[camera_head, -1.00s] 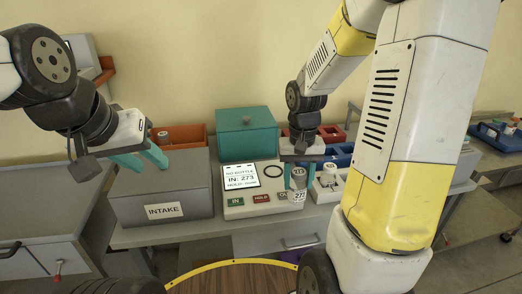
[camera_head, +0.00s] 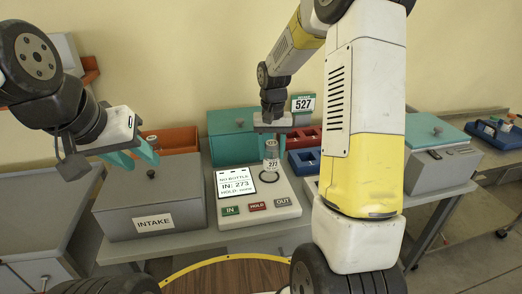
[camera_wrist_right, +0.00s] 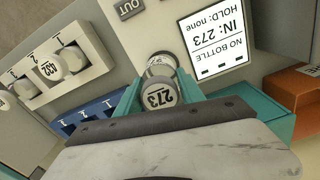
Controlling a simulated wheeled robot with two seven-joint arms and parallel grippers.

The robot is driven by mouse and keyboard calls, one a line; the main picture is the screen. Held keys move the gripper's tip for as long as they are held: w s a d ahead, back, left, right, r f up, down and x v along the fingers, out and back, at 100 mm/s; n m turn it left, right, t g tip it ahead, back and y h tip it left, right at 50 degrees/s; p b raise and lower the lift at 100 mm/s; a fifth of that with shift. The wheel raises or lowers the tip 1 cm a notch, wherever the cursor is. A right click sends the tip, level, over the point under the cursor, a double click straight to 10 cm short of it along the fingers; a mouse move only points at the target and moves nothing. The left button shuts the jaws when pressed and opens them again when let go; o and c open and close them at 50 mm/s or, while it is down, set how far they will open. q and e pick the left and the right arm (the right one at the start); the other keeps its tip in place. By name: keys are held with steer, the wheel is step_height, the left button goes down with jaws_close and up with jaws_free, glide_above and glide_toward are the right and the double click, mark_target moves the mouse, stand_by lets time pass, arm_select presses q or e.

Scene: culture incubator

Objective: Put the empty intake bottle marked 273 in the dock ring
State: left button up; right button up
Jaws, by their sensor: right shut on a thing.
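The bottle marked 273 (camera_head: 272,158) is clear with a pale labelled top. My right gripper (camera_head: 271,150) is shut on it and holds it upright over the console. In the right wrist view the bottle top (camera_wrist_right: 158,95) sits between the teal fingers. The dock ring (camera_head: 267,174) is a dark circle on the console, right of its screen; the bottle is at its far side in the head view. I cannot tell if the bottle touches the console. My left gripper (camera_head: 142,158) is open and empty above the INTAKE box.
The console (camera_head: 290,198) has a screen (camera_head: 237,184) reading NO BOTTLE, IN: 273, and IN, HOLD and OUT buttons. The grey INTAKE box (camera_head: 150,205) stands left. Behind are an orange bin (camera_head: 175,140) and a teal box (camera_head: 226,121). A white rack (camera_wrist_right: 55,68) holds bottles.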

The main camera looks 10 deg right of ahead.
mark_target(270, 158)
steer(key=shift+w+a, duration=0.15)
steer(key=shift+w, duration=0.4)
steer(key=shift+w+f, duration=0.1)
steer(key=shift+f, duration=1.7)
steer(key=shift+f, duration=0.1)
steer(key=o, duration=1.3)
